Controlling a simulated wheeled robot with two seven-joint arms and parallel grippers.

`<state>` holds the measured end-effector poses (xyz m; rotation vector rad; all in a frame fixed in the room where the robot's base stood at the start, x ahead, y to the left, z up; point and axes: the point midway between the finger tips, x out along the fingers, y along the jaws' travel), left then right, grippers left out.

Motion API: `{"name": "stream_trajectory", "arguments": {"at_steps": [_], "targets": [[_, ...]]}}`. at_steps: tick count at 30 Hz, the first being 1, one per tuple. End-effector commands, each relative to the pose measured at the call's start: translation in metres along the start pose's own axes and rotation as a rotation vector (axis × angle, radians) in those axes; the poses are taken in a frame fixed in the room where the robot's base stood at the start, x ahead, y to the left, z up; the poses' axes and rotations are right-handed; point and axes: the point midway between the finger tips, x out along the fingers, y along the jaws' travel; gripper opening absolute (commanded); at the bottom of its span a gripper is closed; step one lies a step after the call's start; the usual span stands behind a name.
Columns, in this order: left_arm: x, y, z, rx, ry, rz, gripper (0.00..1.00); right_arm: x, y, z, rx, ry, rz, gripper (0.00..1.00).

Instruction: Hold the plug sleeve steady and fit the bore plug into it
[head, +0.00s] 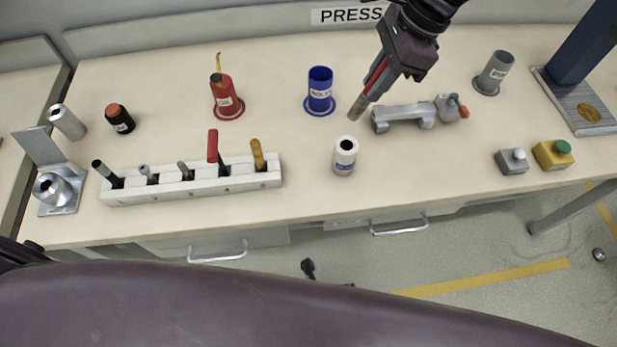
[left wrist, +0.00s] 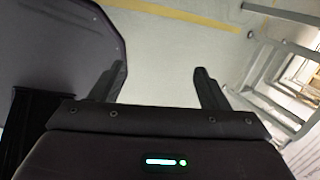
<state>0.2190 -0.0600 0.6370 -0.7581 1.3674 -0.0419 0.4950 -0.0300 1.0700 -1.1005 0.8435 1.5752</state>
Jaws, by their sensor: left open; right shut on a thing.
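The white sleeve (head: 345,160), a short upright cylinder with a dark open bore and a small label, stands on the bench near its front edge; I take it as the plug sleeve. My right gripper (head: 368,93) comes in from the top and is shut on a grey rod-like plug (head: 357,108), which I take as the bore plug. The plug hangs tilted behind and slightly right of the sleeve, apart from it in the picture. My left gripper (left wrist: 155,82) is open and empty, with floor showing between its fingers in the left wrist view. Nothing grips the sleeve.
A grey fixture (head: 405,117) lies just right of the sleeve. A blue cup (head: 320,92) and red cup (head: 226,98) stand behind left. A white tool rack (head: 190,186) sits left. Button boxes (head: 553,154) and a press (head: 580,95) are right. Bench in front of the sleeve is clear.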

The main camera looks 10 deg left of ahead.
Motion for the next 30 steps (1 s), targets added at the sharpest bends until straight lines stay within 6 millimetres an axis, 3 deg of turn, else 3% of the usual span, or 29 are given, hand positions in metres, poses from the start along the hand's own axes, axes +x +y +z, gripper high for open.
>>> {"name": "stream_trajectory", "arguments": {"at_steps": [1, 3, 8, 10, 14, 21, 22, 24, 30], "targets": [[-0.021, -0.025, -0.007, 0.080, -0.003, -0.020, 0.69, 0.000, 0.000, 0.000, 0.000, 0.000, -0.001, 0.00], [-0.048, -0.051, 0.000, 0.090, -0.042, -0.011, 0.69, 0.000, 0.000, 0.000, 0.000, 0.000, -0.001, 0.00], [-0.122, -0.093, 0.035, -0.073, -0.131, 0.031, 0.69, 0.000, 0.000, 0.000, 0.000, 0.000, -0.001, 0.00], [-0.150, -0.099, 0.063, -0.077, -0.181, 0.032, 0.69, 0.000, 0.000, 0.000, 0.000, 0.000, -0.001, 0.00], [-0.185, -0.104, 0.130, 0.075, -0.320, -0.002, 0.69, 0.000, 0.000, 0.000, 0.000, 0.000, -0.001, 0.00], [-0.265, -0.126, 0.247, 0.550, -0.664, -0.036, 0.69, 0.000, 0.000, 0.000, 0.000, 0.000, -0.001, 0.00], [-0.270, -0.128, 0.257, 0.649, -0.709, -0.037, 0.69, 0.000, 0.000, 0.000, 0.000, 0.000, -0.001, 0.00], [-0.263, -0.126, 0.259, 0.805, -0.747, -0.058, 0.69, 0.000, 0.000, 0.000, 0.000, 0.000, -0.001, 0.00], [-0.229, -0.108, 0.238, 1.069, -0.745, -0.147, 0.69, 0.000, 0.000, 0.000, 0.000, 0.000, -0.001, 0.00]]}}
